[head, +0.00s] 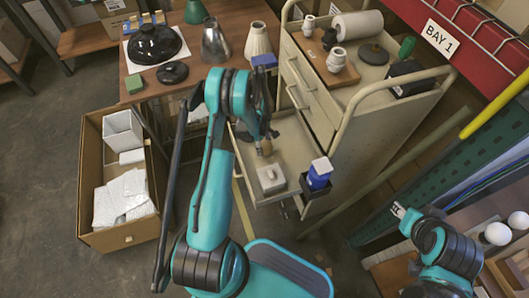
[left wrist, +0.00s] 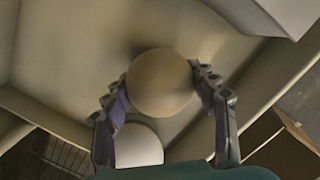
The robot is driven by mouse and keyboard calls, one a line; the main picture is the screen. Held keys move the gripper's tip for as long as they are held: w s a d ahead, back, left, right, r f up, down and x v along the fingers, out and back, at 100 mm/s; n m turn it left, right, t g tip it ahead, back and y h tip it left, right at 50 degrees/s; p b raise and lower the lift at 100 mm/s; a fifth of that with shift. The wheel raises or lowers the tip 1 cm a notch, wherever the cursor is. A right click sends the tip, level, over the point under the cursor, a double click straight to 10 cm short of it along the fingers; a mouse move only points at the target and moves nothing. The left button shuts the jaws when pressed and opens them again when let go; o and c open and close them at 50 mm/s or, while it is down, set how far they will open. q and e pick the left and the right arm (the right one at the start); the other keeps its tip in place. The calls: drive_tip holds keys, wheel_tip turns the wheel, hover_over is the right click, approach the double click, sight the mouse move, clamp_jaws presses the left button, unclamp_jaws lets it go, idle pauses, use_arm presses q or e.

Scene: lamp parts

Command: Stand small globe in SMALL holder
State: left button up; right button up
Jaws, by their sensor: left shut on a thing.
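My left gripper (head: 265,143) is over the open cart drawer (head: 290,143). In the left wrist view (left wrist: 162,95) its two fingers are shut on a small tan globe (left wrist: 160,82), which sits between the fingertips. In the head view the globe is a tiny pale shape under the fingers, mostly hidden. A pale grey block with a small knob (head: 270,178) sits in the drawer, below and in front of the gripper; I cannot tell whether it is the SMALL holder. No size label is readable. My right gripper (head: 399,210) is at the lower right, its fingers too small to judge.
A pale rounded thing (left wrist: 138,145) lies below the globe in the wrist view. The cart top (head: 360,70) holds several parts. Two white globes (head: 497,234) are at far right. A cardboard box (head: 125,238) stands left.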

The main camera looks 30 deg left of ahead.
idle(0.3)
use_arm(q)
drive_tip(key=o, duration=1.1)
drive_tip(key=shift+o, duration=0.2)
drive_tip(key=shift+r, duration=0.1)
drive_tip(key=r, duration=0.4)
drive_tip(key=a+r, duration=0.1)
drive_tip(key=r, duration=0.6)
drive_tip(key=shift+s+a+r, duration=0.1)
drive_tip(key=shift+a+r, duration=0.25)
drive_tip(key=shift+a, duration=0.05)
